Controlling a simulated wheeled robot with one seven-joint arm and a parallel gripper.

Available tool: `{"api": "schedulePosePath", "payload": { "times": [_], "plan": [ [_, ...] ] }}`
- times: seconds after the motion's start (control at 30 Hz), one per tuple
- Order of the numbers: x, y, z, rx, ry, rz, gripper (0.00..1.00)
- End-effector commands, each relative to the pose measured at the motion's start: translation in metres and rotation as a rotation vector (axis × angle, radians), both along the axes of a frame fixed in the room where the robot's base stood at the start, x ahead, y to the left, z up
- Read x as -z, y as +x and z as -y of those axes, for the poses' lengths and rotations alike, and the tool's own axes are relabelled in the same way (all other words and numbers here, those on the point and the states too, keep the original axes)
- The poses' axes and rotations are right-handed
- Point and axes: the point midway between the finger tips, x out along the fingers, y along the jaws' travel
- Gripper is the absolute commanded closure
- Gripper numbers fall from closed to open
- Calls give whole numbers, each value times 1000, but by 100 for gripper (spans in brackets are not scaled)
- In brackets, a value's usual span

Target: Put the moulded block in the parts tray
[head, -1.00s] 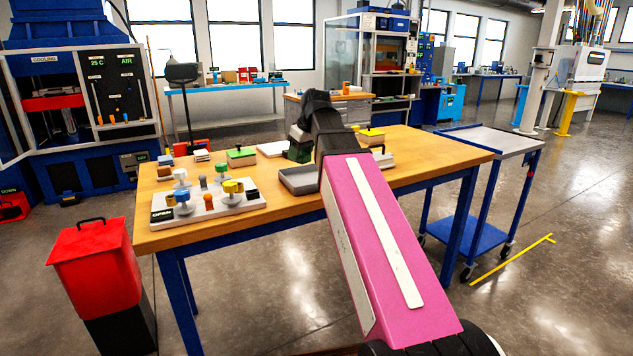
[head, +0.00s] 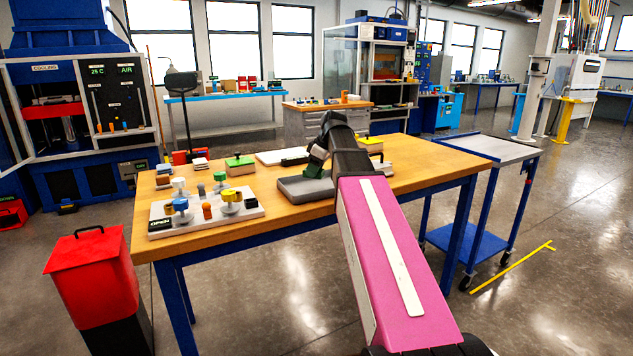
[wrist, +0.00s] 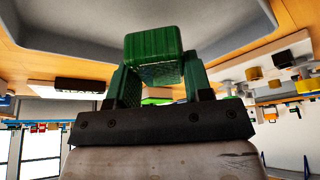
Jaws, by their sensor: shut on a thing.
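My gripper (wrist: 157,88) is shut on a green, ribbed moulded block (wrist: 153,43), which sits between its green fingertips in the wrist view. In the head view my gripper (head: 316,165) points down over the shallow grey tray (head: 290,192) on the wooden table, and the block there is dark and small, partly merged with the fingers. The tray's wall and floor (wrist: 235,22) also fill the top of the wrist view behind the block. I cannot tell whether the block touches the tray floor. My pink forearm hides the tray's right side.
On the wooden table (head: 420,178), a pale board (head: 246,214) with several knobs stands left of the tray. A green-topped block (head: 240,164) and a white plate (head: 277,157) lie behind. A yellow-topped piece (head: 371,146) is behind my arm. A trolley (head: 492,147) stands at right.

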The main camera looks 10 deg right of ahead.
Motion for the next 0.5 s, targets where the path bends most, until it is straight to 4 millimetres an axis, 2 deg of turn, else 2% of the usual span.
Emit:
{"api": "schedulePosePath", "payload": {
  "times": [0.27,0.5],
  "plan": [
    [13,5,8,-1,0,0,78],
    [42,5,8,0,0,-1,78]
  ]
}}
